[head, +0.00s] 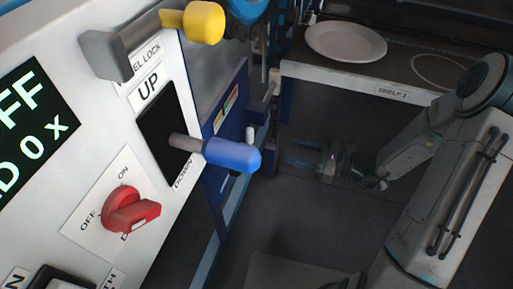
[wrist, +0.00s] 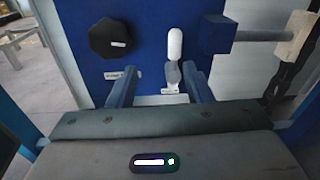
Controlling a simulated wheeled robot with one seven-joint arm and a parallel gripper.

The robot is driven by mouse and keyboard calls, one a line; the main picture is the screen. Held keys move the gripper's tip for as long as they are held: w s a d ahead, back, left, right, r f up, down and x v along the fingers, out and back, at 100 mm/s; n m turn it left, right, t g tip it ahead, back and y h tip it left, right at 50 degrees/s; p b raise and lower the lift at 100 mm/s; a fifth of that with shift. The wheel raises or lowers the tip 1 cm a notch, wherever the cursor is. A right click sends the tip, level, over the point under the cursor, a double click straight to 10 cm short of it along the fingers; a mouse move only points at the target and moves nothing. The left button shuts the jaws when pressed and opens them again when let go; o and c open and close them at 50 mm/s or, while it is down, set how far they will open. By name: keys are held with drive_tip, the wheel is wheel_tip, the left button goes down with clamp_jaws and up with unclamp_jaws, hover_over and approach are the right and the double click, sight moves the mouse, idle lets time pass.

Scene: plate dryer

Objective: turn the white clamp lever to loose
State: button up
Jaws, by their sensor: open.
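The white clamp lever (wrist: 175,44) is on a blue panel in the wrist view, its rounded white handle pointing up from a grey stem. In the head view a small white handle (head: 250,133), apparently the same lever, shows at the blue panel's edge. My gripper (wrist: 159,69) is open and empty, with its two blue fingers apart. The lever's lower part appears between the fingers, nearer the right one. In the head view my gripper (head: 289,153) points left toward the panel, with a gap to the white handle. A label below the lever is too small to read.
A black knob (wrist: 110,38) is left of the lever, and a blue block with a grey rod (wrist: 258,36) is right of it. In the head view, a blue-handled lever (head: 230,154) and red switch (head: 132,210) are on the near panel. A plate (head: 346,41) lies on the shelf.

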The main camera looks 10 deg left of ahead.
sight(253, 136)
drive_tip(key=w+a+f+m+t+b, duration=0.1)
drive_tip(key=w+a+f+b, duration=0.1)
drive_tip(key=a, duration=1.1)
drive_tip(key=w+b, duration=0.1)
drive_tip(key=w, duration=0.1)
drive_tip(key=shift+w+m+b, duration=0.35)
drive_tip(key=shift+m+b, duration=0.05)
drive_tip(key=shift+f, duration=0.1)
clamp_jaws()
